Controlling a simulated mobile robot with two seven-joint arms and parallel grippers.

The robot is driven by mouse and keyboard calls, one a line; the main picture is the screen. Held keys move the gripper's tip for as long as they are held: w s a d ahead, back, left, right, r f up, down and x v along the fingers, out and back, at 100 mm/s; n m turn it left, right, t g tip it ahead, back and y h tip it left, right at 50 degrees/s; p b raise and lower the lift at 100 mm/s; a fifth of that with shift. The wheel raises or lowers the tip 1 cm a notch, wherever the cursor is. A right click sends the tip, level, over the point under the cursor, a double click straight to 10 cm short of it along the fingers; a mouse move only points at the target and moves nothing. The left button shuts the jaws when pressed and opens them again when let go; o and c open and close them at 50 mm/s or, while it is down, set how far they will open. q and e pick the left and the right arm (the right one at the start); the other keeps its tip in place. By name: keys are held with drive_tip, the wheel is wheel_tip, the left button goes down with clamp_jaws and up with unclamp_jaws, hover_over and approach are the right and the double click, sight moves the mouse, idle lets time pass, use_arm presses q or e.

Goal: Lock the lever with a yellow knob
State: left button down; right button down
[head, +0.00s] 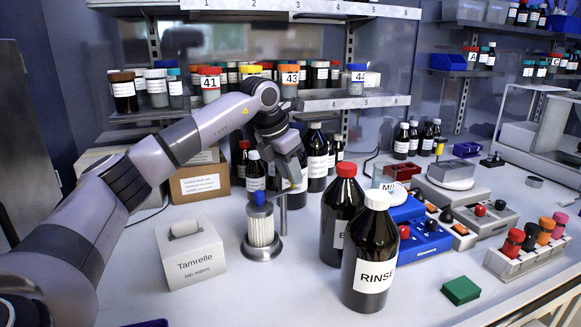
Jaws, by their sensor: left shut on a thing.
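My left gripper (291,174) reaches in above the middle of the bench, among dark bottles. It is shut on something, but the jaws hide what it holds. A thin grey metal post (283,212) shows directly below the jaws; I cannot tell whether it belongs to the held thing. No lever with a yellow knob can be clearly made out. A small yellow piece (440,142) shows farther back, right of the dark bottles, too small to identify. My right gripper is not in view.
A blue-topped white ribbed cylinder (260,228) on a metal base and a Tamrelle box (190,252) stand near the arm. A RINSE bottle (371,258) stands in front. Blue equipment (424,238) with red knobs lies right.

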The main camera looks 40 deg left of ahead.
sight(280, 192)
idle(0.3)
use_arm(q)
drive_tip(key=c, duration=1)
unclamp_jaws()
drive_tip(key=shift+v, duration=3.6)
